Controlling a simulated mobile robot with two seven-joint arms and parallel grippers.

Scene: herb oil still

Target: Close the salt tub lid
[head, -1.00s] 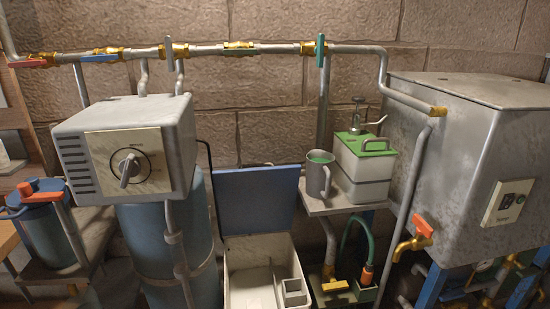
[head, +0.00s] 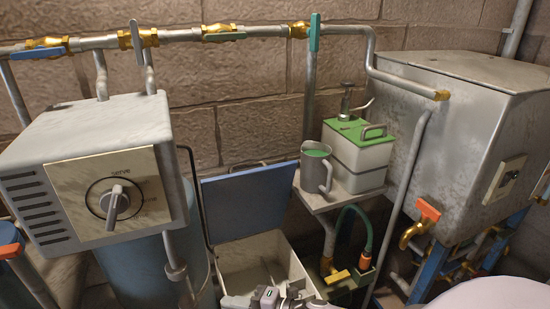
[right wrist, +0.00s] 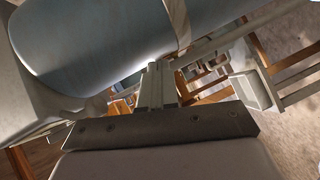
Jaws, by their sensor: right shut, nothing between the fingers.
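The salt tub (head: 290,263) is a pale open box at the bottom centre of the head view. Its blue lid (head: 245,203) stands raised at the tub's back edge, leaning back towards the wall. My right gripper (head: 272,298) shows at the bottom edge of the head view, overlapping the front of the tub's opening. I cannot tell its height over the tub. In the right wrist view its fingers (right wrist: 157,82) are together with nothing between them. My left gripper is in neither view.
A grey control box (head: 95,170) with a dial stands left of the tub above a blue cylinder (right wrist: 110,40). Right of the lid, a small shelf (head: 325,203) holds a grey mug (head: 316,172) and a green-topped container (head: 358,155). A pipe (head: 195,215) rises beside the lid's left edge.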

